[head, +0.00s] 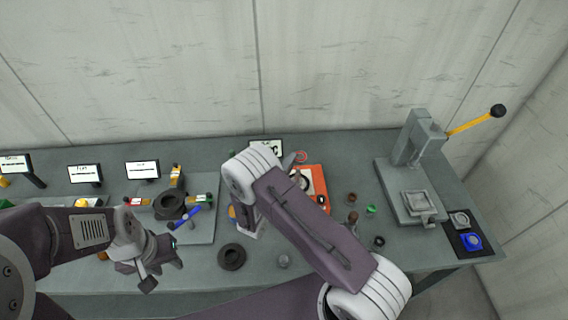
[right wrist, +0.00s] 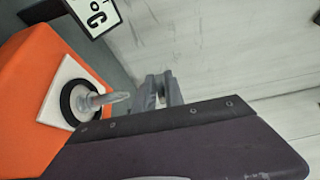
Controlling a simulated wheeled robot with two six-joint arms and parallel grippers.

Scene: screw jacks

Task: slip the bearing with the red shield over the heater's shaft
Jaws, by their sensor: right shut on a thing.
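The orange heater (head: 317,180) stands mid-table, partly behind my right arm. In the right wrist view the heater (right wrist: 32,75) shows a white plate, and its bare metal shaft (right wrist: 108,98) rises from a dark ring. A small red-rimmed ring, the bearing with the red shield (head: 301,156), appears just beyond the heater's upper edge. My right gripper (head: 295,158) is shut on it, mostly hidden by my arm; the bearing is apart from the shaft. The right wrist view does not clearly show the bearing. My left gripper (head: 162,268) is open and empty over the table's front left.
A grey press (head: 412,150) with a yellow lever stands right. A green-rimmed bearing (head: 371,209) and several small parts lie between. A black ring (head: 231,257) lies front centre. A grey plate (head: 203,232) with tools is left. A °C display (head: 265,147) stands behind the heater.

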